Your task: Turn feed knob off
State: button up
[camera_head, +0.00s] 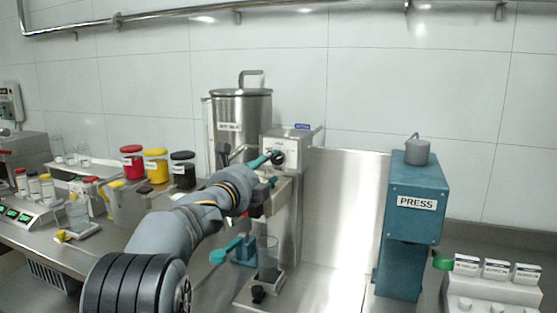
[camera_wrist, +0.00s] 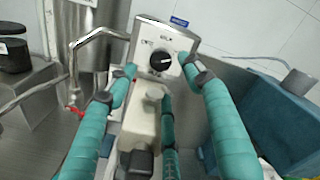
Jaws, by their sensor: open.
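A round black knob (camera_wrist: 160,61) sits on a metal control panel (camera_wrist: 147,34) in the wrist view. A pale mark on the knob points to the right. The panel's lettering is too small to read. In the head view the knob (camera_head: 279,158) shows at the front of the mill's control box (camera_head: 287,139). My gripper (camera_wrist: 158,70) is open, with teal fingers on the left and right of the knob and a third finger below it. In the head view my gripper (camera_head: 263,161) is close to the knob; contact cannot be told.
A steel hopper (camera_head: 240,115) stands behind the mill. A blue press (camera_head: 412,205) stands to the right, past a bare steel sheet. Red, yellow and black-lidded jars (camera_head: 156,167) stand left.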

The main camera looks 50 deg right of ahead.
aim_at(276, 159)
jog(key=p+x, duration=0.1)
jog(key=x, duration=0.5)
jog(key=shift+d, duration=0.35)
jog(key=shift+c, duration=1.1)
jog(key=c, duration=0.9)
